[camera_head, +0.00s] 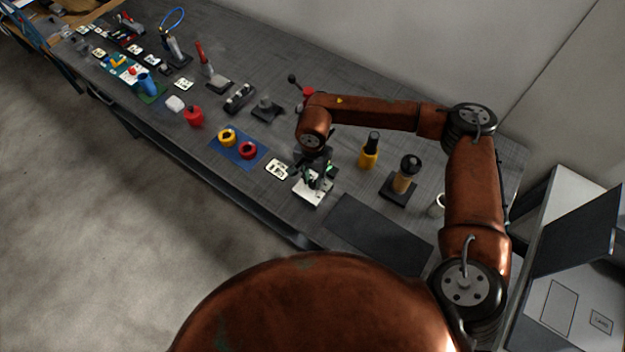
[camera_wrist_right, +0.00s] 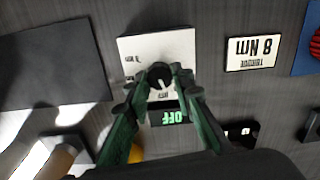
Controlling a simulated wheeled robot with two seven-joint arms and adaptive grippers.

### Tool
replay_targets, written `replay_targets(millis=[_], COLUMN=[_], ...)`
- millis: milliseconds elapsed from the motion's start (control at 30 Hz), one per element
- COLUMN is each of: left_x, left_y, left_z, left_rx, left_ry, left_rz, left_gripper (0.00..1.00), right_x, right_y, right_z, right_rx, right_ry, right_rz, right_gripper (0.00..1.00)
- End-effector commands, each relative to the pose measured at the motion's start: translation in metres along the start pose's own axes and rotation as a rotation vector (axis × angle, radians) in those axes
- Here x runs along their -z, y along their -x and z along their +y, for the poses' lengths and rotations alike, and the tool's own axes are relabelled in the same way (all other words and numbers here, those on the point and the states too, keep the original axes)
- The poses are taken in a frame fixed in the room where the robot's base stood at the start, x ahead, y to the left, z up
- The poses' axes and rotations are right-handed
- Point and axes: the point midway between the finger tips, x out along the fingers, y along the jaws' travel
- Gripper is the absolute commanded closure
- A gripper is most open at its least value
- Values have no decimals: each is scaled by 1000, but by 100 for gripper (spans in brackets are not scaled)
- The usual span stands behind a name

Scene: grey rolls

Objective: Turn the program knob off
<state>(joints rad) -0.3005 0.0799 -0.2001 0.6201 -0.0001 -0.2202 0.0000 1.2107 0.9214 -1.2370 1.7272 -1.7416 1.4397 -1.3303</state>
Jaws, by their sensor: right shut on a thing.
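The program knob (camera_wrist_right: 161,76) is a small dark round knob on a white panel (camera_wrist_right: 130,48). The panel also shows in the head view (camera_head: 308,194), on the bench below my right gripper. My right gripper (camera_wrist_right: 158,82) has its two green fingers shut on the knob from either side, and it points down at the panel in the head view (camera_head: 316,180). A small dark display (camera_wrist_right: 168,117) by the knob shows green letters that read OFF, upside down in the wrist view. In the head view the gripper hides the knob. My left gripper is not in view.
A blue mat (camera_head: 251,157) with yellow and red rings is to the left. A yellow bottle (camera_head: 369,155) and a tan cylinder on a black base (camera_head: 404,178) stand to the right. A dark mat (camera_head: 375,233) lies in front.

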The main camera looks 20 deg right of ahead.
Motion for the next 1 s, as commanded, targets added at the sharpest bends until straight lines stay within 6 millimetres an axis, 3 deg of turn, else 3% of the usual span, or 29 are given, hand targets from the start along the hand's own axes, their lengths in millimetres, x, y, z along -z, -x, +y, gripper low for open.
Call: replay_targets(millis=[33, 633, 667, 900, 1000], left_x=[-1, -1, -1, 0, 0], left_y=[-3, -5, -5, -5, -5], left_z=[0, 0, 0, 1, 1], left_rx=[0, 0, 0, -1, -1], left_ry=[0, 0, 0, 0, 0], left_rz=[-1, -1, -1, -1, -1], left_gripper=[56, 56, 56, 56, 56], right_x=[-8, -8, -8, -4, -3], right_y=[-1, -1, -1, -1, -1], right_z=[-2, 0, 0, 1, 1], right_rx=[4, 0, 0, -1, -2], right_ry=[22, 63, 63, 57, 55], right_rz=[-14, -14, -14, -8, -7], right_gripper=[100, 100, 78, 61, 61])
